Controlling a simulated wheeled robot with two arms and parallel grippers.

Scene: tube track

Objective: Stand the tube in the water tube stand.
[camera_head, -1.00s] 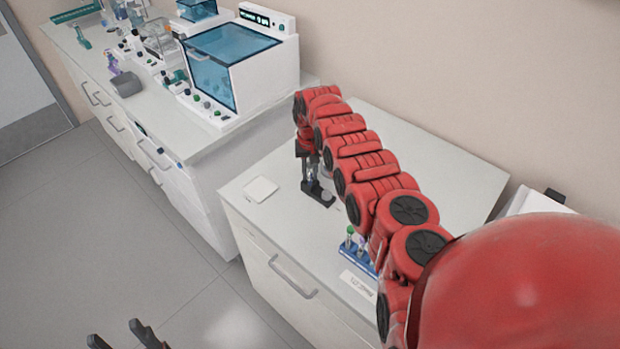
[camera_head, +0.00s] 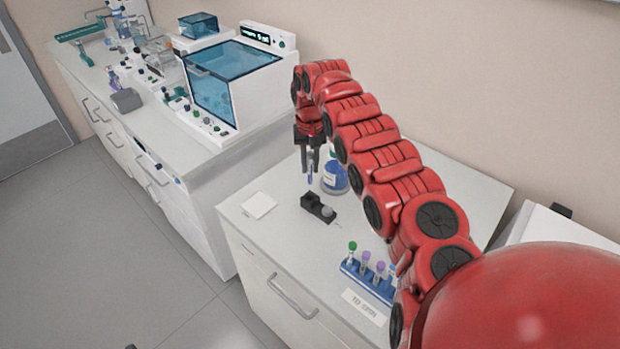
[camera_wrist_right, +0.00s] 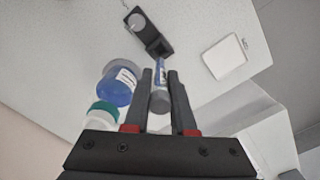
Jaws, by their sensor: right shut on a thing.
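My right gripper (camera_head: 310,168) is shut on a slim tube (camera_head: 310,180) with a blue lower part, which also shows between the fingers in the right wrist view (camera_wrist_right: 159,95). The tube hangs roughly upright, above the left end of a small black stand (camera_head: 318,209). In the right wrist view, the stand (camera_wrist_right: 150,36) has a dark square socket near the tube's lower end and a round grey piece at its other end. I cannot tell for sure whether it is the water tube stand. Only a dark tip of my left gripper (camera_head: 131,346) shows at the bottom edge.
A blue bottle (camera_head: 335,180) stands close beside the gripper. A white square pad (camera_head: 259,205) lies left of the stand. A blue rack (camera_head: 366,284) of capped tubes and a label card (camera_head: 364,307) are at the counter's front. A blue-windowed machine (camera_head: 225,88) stands on the left counter.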

